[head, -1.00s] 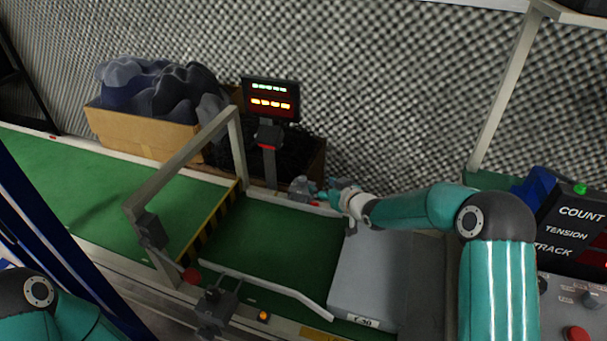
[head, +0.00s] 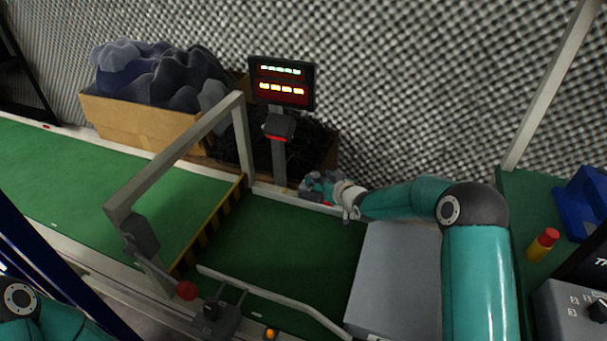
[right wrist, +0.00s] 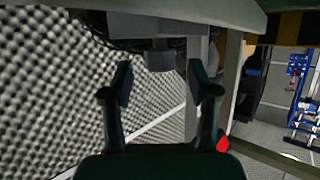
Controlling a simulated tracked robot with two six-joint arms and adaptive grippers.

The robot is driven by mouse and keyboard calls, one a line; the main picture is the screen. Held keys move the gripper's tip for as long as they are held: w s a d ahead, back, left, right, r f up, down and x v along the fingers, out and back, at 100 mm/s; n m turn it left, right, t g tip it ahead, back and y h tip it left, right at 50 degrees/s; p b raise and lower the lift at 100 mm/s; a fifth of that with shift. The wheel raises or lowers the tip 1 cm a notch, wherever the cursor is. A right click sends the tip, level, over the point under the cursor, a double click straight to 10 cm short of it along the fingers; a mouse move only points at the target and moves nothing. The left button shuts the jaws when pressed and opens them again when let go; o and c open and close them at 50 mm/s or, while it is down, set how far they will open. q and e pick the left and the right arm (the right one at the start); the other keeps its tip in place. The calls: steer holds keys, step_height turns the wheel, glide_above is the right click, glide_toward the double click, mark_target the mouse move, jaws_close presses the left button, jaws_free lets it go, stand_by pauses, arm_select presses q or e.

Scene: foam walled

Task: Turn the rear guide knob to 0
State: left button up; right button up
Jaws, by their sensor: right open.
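My right gripper (head: 316,186) is low at the far edge of the green belt (head: 285,238), just right of the display post, its fingers small and partly blended with grey parts there. In the right wrist view my right gripper (right wrist: 160,85) is open and empty, its two dark fingers apart. A short grey round piece (right wrist: 160,57), which looks like the rear guide knob, sits under a grey block beyond the fingertips, roughly between them. Its pointer and scale cannot be read. My left gripper is out of view.
A front guide bracket (head: 212,312) with a dark knob stands at the belt's near side. A grey frame (head: 178,150) arches over the belt. The display (head: 281,82) stands behind, beside a carton (head: 140,122) of dark foam. A grey cover (head: 398,285) lies below my right arm.

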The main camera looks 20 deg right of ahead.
steer(key=shift+x, duration=0.95)
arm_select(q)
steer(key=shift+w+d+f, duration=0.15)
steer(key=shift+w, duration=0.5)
arm_select(e)
steer(key=shift+d, duration=0.2)
steer(key=shift+w+a, duration=0.1)
steer(key=shift+a, duration=0.05)
